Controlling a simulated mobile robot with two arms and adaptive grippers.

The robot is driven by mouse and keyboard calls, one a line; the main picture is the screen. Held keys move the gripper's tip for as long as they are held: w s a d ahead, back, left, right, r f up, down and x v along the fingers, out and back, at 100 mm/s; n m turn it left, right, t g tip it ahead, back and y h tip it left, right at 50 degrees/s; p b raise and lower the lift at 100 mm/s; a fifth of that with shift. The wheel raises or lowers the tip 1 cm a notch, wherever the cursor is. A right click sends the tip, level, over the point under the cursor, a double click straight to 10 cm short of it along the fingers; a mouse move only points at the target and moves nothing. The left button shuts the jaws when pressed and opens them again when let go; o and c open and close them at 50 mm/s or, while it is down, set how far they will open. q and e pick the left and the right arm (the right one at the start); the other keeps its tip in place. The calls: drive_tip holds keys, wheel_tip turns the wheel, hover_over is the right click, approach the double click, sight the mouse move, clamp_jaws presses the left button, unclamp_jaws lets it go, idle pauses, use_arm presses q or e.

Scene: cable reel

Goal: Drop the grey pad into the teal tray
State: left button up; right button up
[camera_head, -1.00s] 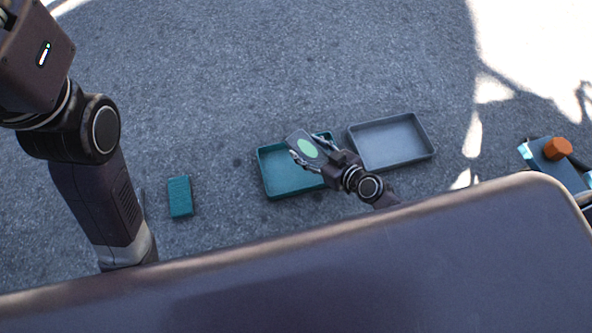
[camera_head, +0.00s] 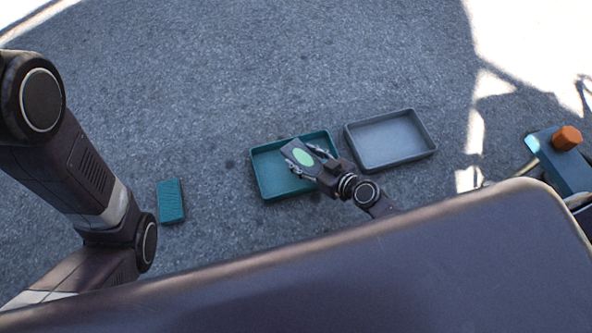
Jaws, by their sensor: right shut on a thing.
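The teal tray (camera_head: 268,183) lies on the ground near the middle of the head view, open side up. My right gripper (camera_head: 303,158) is over the tray's right part. It is shut on the grey pad (camera_head: 292,148), a dark grey slab with a pale green oval on its face. The pad shows inside the tray's outline; its height above the tray floor is hard to tell. My left arm comes in from the left, but its gripper is out of view.
An empty grey tray (camera_head: 427,151) lies just right of the teal tray. A teal block (camera_head: 171,201) lies on the ground to the left. A blue object with an orange knob (camera_head: 566,138) is at the far right. Grey ground beyond the trays is clear.

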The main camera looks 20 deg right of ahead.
drive_tip(key=o, duration=1.4)
drive_tip(key=shift+c, duration=0.2)
drive_tip(key=v, duration=1.2)
